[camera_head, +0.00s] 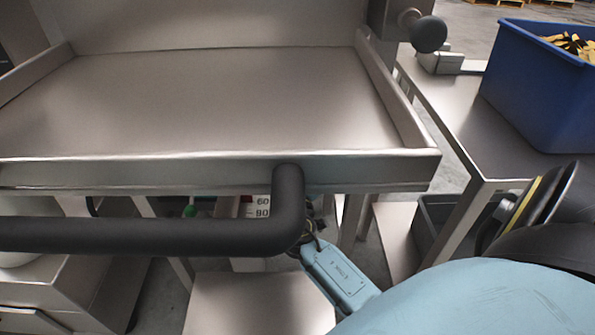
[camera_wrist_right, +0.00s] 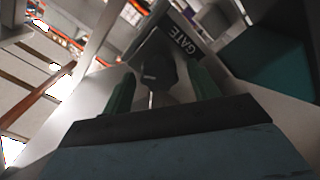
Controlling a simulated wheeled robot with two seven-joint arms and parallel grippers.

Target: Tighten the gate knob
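A dark gate knob (camera_wrist_right: 158,68) shows in the right wrist view, beside a dark plate (camera_wrist_right: 180,32) lettered GATE. My right gripper (camera_wrist_right: 162,84) has its two green fingers apart, one on each side of the knob in the picture. I see no clear contact between fingers and knob. A thin bright rod shows just below the knob. In the head view my light blue right arm (camera_head: 470,300) comes in from the lower right; its fingertips cannot be made out there. A dark round knob (camera_head: 428,34) stands behind the tray; I cannot tell whether it is the same one. My left gripper is not in view.
A wide metal tray (camera_head: 200,105) with a raised rim fills the head view, with a thick dark bar (camera_head: 150,234) along its front. A blue bin (camera_head: 540,85) stands on a metal table (camera_head: 450,115) at right.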

